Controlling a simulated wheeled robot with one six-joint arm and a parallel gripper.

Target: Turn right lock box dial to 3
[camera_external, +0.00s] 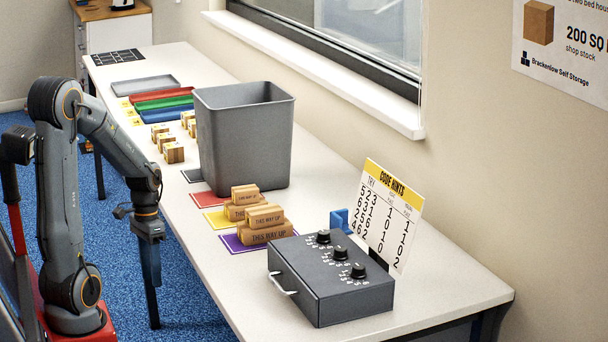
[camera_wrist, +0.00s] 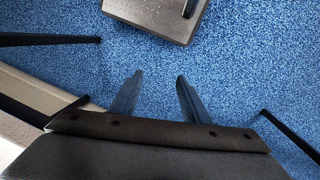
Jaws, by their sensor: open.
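The dark grey lock box (camera_external: 330,290) sits near the front end of the long table, with a light handle on its left side. Three black dials stand in a row on its top, each with white numbers around it. The right dial (camera_external: 358,270) is nearest the front corner; its setting is too small to read. My gripper (camera_external: 152,280) hangs pointing down beside the table's left edge, well away from the box. In the wrist view my gripper (camera_wrist: 157,78) has its two fingers apart with only blue carpet between them.
A code hints card (camera_external: 388,215) stands behind the box, with a blue object (camera_external: 340,220) beside it. Stacked cartons (camera_external: 265,233), a grey bin (camera_external: 243,140) and coloured trays (camera_external: 165,105) line the table (camera_external: 450,300). The wrist view shows a grey-brown boxy thing (camera_wrist: 150,18) at the top.

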